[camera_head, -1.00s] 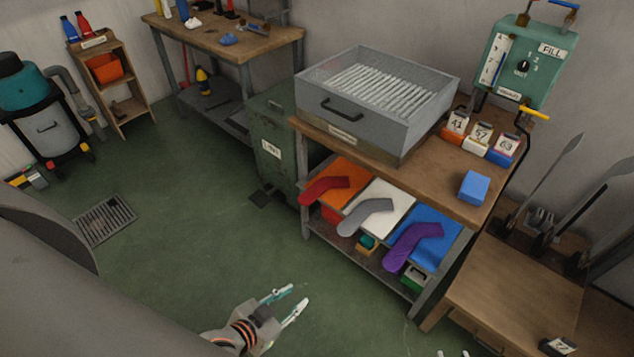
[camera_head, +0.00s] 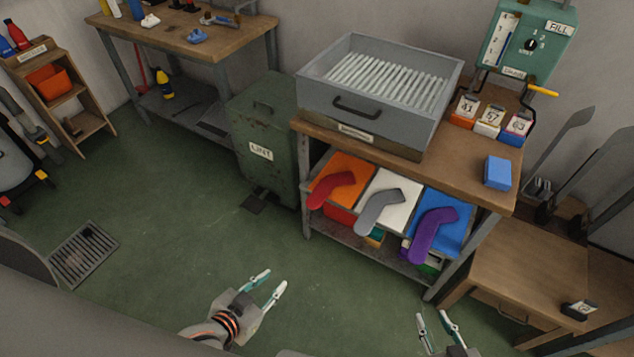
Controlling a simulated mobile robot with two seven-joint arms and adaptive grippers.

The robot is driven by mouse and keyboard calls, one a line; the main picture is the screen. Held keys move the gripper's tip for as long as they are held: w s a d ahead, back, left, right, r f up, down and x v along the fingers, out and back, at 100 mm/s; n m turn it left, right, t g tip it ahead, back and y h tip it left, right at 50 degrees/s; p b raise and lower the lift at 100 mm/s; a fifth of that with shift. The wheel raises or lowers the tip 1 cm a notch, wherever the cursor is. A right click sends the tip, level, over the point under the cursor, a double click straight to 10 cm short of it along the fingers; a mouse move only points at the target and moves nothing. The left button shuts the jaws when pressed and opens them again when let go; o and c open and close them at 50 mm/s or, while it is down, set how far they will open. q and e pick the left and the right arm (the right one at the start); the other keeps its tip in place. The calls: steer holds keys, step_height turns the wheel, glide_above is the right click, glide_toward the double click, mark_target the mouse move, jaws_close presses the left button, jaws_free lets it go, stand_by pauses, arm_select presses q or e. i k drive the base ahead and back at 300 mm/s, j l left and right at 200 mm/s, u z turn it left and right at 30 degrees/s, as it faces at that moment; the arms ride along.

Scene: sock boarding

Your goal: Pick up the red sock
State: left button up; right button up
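The red sock (camera_head: 331,188) lies bent on an orange panel (camera_head: 351,168) at the left of the rack under the wooden bench. A grey sock (camera_head: 379,209) lies on a white panel beside it, and a purple sock (camera_head: 432,234) on a blue panel further right. My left gripper (camera_head: 268,282) is open and empty over the green floor, in front of and below the rack, well apart from the red sock. My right gripper (camera_head: 435,322) is at the bottom edge, fingers apart and empty, partly cut off by the frame.
A grey metal tray (camera_head: 341,108) with white rods stands on the bench (camera_head: 455,176), with a blue block (camera_head: 497,172) and numbered boxes (camera_head: 488,121). A green lint bin (camera_head: 262,150) stands left of the rack. A wooden table (camera_head: 520,262) is at right. The floor before the rack is clear.

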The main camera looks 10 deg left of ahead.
mark_target(314, 201)
steer(key=j, duration=0.65)
steer(key=i+j, duration=0.15)
steer(key=j, duration=1.1)
